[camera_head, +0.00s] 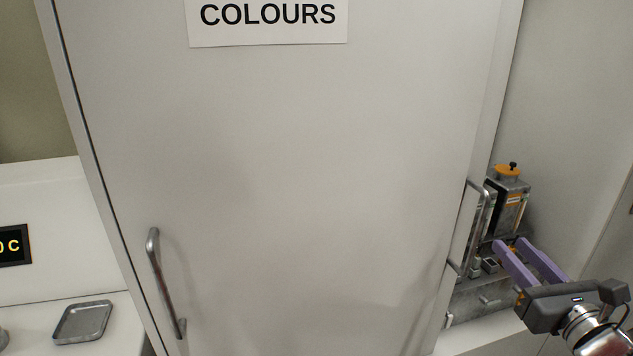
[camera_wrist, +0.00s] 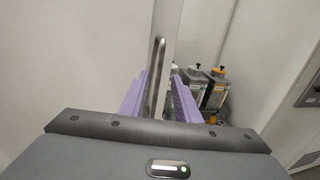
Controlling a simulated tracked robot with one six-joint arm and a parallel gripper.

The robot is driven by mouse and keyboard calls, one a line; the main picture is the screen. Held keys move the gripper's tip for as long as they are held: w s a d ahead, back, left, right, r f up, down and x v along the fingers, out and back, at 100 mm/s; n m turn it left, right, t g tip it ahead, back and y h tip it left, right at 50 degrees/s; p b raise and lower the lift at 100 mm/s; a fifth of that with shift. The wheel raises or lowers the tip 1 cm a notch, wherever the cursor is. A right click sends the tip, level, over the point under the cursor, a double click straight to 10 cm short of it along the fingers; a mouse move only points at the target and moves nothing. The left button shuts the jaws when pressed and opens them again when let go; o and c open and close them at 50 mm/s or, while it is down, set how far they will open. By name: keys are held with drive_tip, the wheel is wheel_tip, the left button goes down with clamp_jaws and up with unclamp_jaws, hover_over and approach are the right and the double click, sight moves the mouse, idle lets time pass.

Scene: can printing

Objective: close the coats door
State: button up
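A pale door panel stands ajar right of the COLOURS door in the head view, seen nearly edge-on (camera_head: 462,226). No label shows on it, so I cannot tell for sure that it is the coats door. Its metal bar handle (camera_head: 487,215) faces right. In the wrist view the panel edge (camera_wrist: 166,25) is upright in the middle and the handle (camera_wrist: 154,80) lies in line with the gap between my fingers. My gripper (camera_head: 509,243) has purple fingers and is open, with gaps beside the handle in the wrist view (camera_wrist: 159,76). I cannot tell whether either finger touches it.
The COLOURS door (camera_head: 290,150) with its own handle (camera_head: 165,285) looks shut. Orange-topped machinery (camera_head: 508,195) stands behind my fingertips at the right; containers (camera_wrist: 215,85) show there in the wrist view. A metal tray (camera_head: 83,322) lies on the left counter.

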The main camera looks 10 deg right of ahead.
sight(484, 218)
drive_tip(key=w, duration=0.4)
drive_tip(key=w+d, duration=0.1)
drive_tip(key=w, duration=0.3)
drive_tip(key=w+d, duration=0.1)
drive_tip(key=w, duration=0.3)
drive_tip(key=shift+c, duration=0.2)
clamp_jaws()
idle(0.5)
